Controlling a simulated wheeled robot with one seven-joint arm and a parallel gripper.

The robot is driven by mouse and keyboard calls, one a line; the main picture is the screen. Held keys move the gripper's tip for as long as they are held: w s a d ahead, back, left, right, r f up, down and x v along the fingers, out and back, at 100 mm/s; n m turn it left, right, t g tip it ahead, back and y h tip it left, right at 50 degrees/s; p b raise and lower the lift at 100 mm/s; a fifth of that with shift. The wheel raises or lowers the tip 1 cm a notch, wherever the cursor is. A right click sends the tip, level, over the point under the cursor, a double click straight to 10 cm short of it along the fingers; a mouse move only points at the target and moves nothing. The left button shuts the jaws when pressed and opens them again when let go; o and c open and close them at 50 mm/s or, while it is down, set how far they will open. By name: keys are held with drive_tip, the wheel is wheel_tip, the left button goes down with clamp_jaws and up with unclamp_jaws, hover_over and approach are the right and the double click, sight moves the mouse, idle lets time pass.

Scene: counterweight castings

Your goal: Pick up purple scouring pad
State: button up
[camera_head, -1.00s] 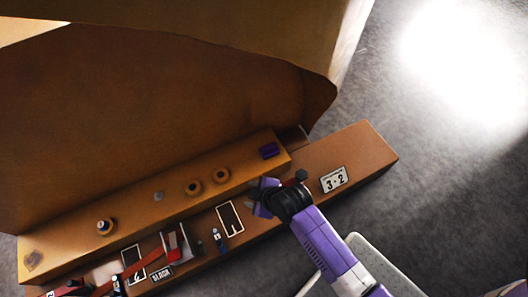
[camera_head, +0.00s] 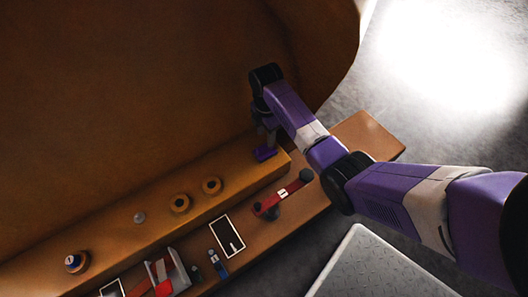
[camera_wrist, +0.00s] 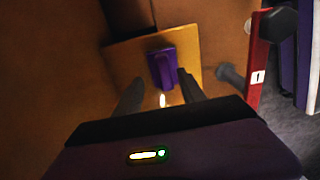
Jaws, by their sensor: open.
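The purple scouring pad (camera_head: 264,153) lies on the upper brown ledge near its right end. In the wrist view the pad (camera_wrist: 161,68) shows as a small upright-looking purple block on the lit end of the ledge, ahead of the fingers. My gripper (camera_head: 268,136) points down just above the pad in the head view. Its two dark fingers (camera_wrist: 160,92) are spread apart in the wrist view, with the pad lined up between their tips, closer to the right finger. Nothing is held. Whether a finger touches the pad I cannot tell.
A red-handled tool (camera_head: 283,194) lies on the lower ledge (camera_head: 362,137), close to my arm. Two round brass-coloured rings (camera_head: 180,203) and a grey knob (camera_head: 139,217) sit left along the upper ledge. A tall brown wall (camera_head: 130,90) rises behind.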

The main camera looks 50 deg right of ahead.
sight(265, 146)
drive_tip(key=f+b, duration=0.1)
drive_tip(key=f, duration=0.1)
drive_tip(key=f+b, duration=0.1)
drive_tip(key=f, duration=0.1)
drive_tip(key=a+f+b, duration=0.1)
drive_tip(key=f, duration=0.1)
drive_tip(key=shift+s+b, duration=0.25)
drive_tip(key=shift+b, duration=0.1)
clamp_jaws()
